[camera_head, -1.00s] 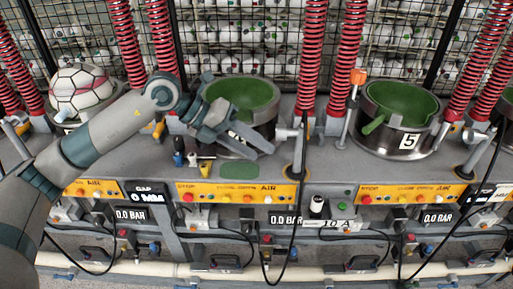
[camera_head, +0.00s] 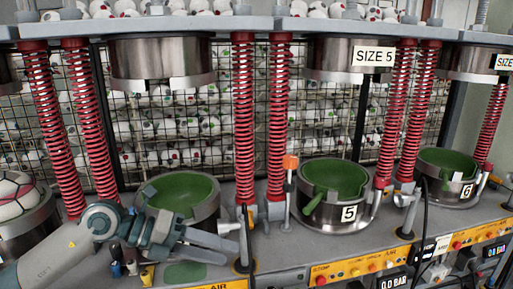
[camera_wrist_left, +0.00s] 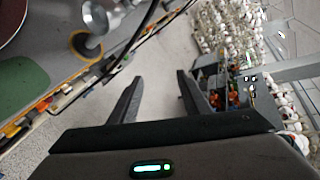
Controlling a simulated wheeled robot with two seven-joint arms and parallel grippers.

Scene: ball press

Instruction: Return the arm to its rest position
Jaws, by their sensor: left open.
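My left arm comes in from the lower left of the head view. Its gripper (camera_head: 232,250) reaches right, in front of and over the front edge of a green-lined steel mould (camera_head: 205,212). In the left wrist view the two dark fingers (camera_wrist_left: 157,100) stand wide apart with only pale floor between them, so the gripper is open and empty. I cannot tell from the head view whether the gripper touches the mould. My right gripper is not in either view.
A mould marked 5 (camera_head: 322,215) and one marked 6 (camera_head: 445,190) stand to the right. A red-and-white ball (camera_head: 16,195) sits in a mould at far left. Red springs (camera_head: 243,130) rise between stations. An orange-topped post (camera_head: 290,163) and thin black cables stand right of the gripper.

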